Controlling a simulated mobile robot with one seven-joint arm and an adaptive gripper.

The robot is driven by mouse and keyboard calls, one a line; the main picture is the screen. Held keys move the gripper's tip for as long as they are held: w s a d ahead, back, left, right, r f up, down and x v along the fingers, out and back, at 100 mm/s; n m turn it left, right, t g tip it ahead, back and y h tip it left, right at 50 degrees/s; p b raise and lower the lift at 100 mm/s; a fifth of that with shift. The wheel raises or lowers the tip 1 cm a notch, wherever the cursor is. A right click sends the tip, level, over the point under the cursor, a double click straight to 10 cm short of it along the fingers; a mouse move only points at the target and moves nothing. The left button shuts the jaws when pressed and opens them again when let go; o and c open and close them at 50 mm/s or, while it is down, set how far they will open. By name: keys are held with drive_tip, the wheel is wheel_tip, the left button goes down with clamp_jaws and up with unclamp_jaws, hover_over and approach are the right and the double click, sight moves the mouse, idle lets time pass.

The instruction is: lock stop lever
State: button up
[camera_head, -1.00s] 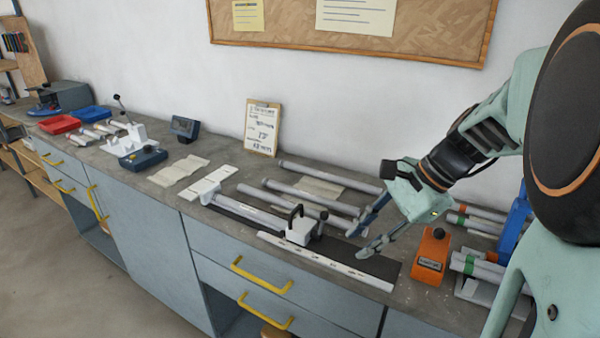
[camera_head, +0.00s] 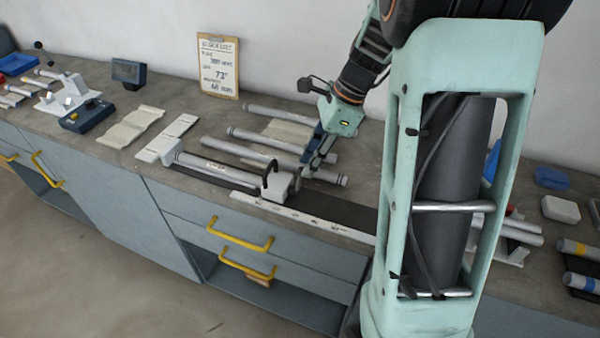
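The stop (camera_head: 282,188) is a white block with a black arched handle (camera_head: 268,172) on its left side. It sits on the dark rail of the jig, at the right end of a grey tube (camera_head: 215,168). A small dark part, perhaps the lever, is at its right side, but it is too small to read clearly. My gripper (camera_head: 308,166) points down just behind and to the right of the stop, its fingertips close to that side. The fingers overlap in this view, so I cannot tell their gap or any contact.
A white ruled strip (camera_head: 290,218) runs along the front of the jig. Several loose tubes (camera_head: 255,138) lie behind it, close to my gripper. A clipboard (camera_head: 218,66) leans on the wall. My arm hides part of the bench at right.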

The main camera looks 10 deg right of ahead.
drive_tip(key=x, duration=0.5)
drive_tip(key=shift+f, duration=0.15)
clamp_jaws()
